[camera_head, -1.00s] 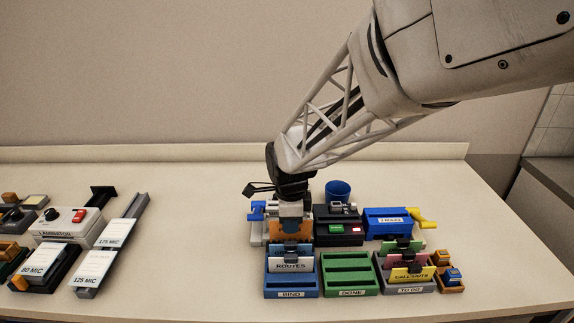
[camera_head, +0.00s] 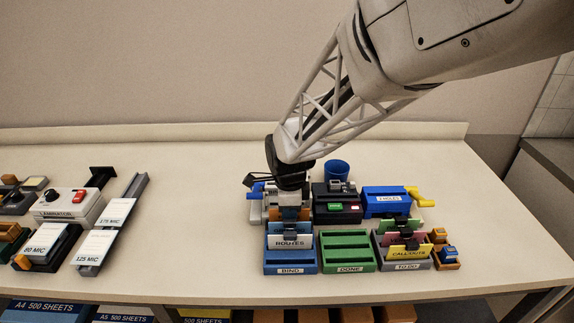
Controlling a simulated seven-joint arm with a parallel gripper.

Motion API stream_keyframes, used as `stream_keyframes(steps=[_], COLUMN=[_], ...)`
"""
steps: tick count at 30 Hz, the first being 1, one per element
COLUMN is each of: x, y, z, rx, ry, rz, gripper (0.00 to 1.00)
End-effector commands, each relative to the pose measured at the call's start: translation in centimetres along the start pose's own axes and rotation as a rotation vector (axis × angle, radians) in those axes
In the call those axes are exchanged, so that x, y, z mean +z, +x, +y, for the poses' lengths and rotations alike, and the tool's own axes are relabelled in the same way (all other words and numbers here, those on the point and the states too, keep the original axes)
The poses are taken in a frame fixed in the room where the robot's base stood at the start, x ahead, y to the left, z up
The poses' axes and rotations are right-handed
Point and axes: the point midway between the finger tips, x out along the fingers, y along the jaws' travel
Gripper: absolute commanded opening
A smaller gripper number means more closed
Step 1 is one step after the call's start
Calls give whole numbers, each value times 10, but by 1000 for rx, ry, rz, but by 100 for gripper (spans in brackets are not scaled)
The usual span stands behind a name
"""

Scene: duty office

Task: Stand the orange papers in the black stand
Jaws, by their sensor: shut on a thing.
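The orange papers (camera_head: 291,214) show as a small upright patch just behind the blue BIND tray (camera_head: 290,266). My gripper (camera_head: 289,206) points down and is shut on them. I cannot make out the black stand for certain; my gripper and the tray hide the spot below the orange papers. Whether the papers touch anything underneath cannot be told.
A green DONE tray (camera_head: 347,262) is empty. A grey TO DO tray (camera_head: 402,266) holds CALLOUTS papers (camera_head: 408,252) and others. Left-centre table is clear.

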Motion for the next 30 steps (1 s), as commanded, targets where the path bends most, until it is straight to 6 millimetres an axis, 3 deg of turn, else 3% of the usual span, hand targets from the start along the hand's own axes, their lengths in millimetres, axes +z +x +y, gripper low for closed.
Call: stream_keyframes(steps=[9, 10, 15, 30], x=[0, 0, 0, 0], y=[0, 0, 0, -6], z=[0, 0, 0, 0], rx=[0, 0, 0, -1], ry=[0, 0, 0, 0], rz=[0, 0, 0, 0], gripper=[0, 20, 46, 47])
